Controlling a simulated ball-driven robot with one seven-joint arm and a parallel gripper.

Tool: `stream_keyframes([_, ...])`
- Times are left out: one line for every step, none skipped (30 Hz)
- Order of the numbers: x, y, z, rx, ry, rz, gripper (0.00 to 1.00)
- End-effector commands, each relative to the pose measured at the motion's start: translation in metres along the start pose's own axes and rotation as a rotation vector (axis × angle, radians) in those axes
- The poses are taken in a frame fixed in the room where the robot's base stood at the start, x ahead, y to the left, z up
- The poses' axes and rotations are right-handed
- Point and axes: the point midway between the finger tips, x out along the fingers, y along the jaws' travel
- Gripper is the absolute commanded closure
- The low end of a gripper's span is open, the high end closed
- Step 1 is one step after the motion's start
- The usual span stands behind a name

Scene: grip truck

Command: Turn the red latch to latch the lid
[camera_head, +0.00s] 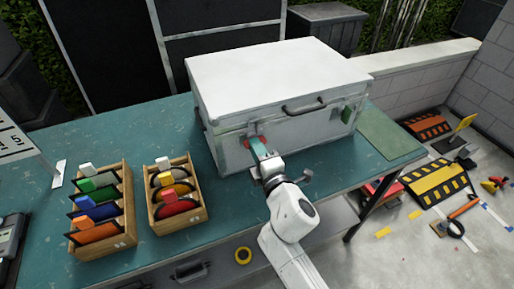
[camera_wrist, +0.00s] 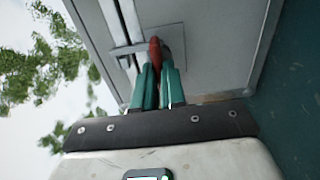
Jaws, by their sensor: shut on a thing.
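A closed white case (camera_head: 285,92) with its lid down stands on the teal table. The red latch (camera_wrist: 155,52) is on the case's front face, close to the lid seam, and sits on a grey metal plate (camera_wrist: 172,40). It shows only as a small red spot in the head view (camera_head: 261,139). My gripper (camera_wrist: 156,75), with teal fingers, is shut on the red latch from the front. The fingers hide the latch's lower part. I cannot tell whether the latch engages the lid.
Two wooden racks (camera_head: 126,238) with coloured discs stand on the table (camera_head: 130,135) left of my arm. A black handle (camera_head: 304,106) and a green patch (camera_head: 346,115) are on the case front. Striped ramps (camera_head: 436,182) lie on the floor at right.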

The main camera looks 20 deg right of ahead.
Motion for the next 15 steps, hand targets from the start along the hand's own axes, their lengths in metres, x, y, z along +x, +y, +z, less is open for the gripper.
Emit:
stream_keyframes([-0.0005,-0.002,-0.0011,-0.007,0.002,-0.004,1.0])
stream_keyframes([-0.0005,-0.002,-0.0011,-0.01,0.002,-0.004,1.0])
stream_keyframes([-0.0005,-0.0021,-0.0011,-0.013,0.002,-0.004,1.0])
stream_keyframes([-0.0005,-0.0021,-0.0011,-0.015,0.002,-0.004,1.0])
stream_keyframes([-0.0005,-0.0022,-0.0011,-0.016,0.002,-0.004,1.0])
stream_keyframes([-0.0005,-0.0022,-0.0011,-0.017,0.002,-0.004,1.0])
stream_keyframes([-0.0006,-0.0023,-0.0011,-0.017,0.002,-0.004,1.0])
stream_keyframes([-0.0006,-0.0023,-0.001,-0.017,0.002,-0.004,1.0])
stream_keyframes([-0.0006,-0.0023,-0.0011,-0.017,0.002,-0.004,1.0])
stream_keyframes([-0.0006,-0.0024,-0.0011,-0.017,0.002,-0.004,1.0])
stream_keyframes([-0.0006,-0.0024,-0.0011,-0.017,0.002,-0.004,1.0])
stream_keyframes([-0.0006,-0.0024,-0.0011,-0.017,0.002,-0.004,1.0])
stream_keyframes([-0.0006,-0.0024,-0.0011,-0.017,0.002,-0.004,1.0])
stream_keyframes([-0.0006,-0.0025,-0.0011,-0.017,0.002,-0.004,1.0])
stream_keyframes([-0.0006,-0.0025,-0.0011,-0.017,0.002,-0.004,0.87])
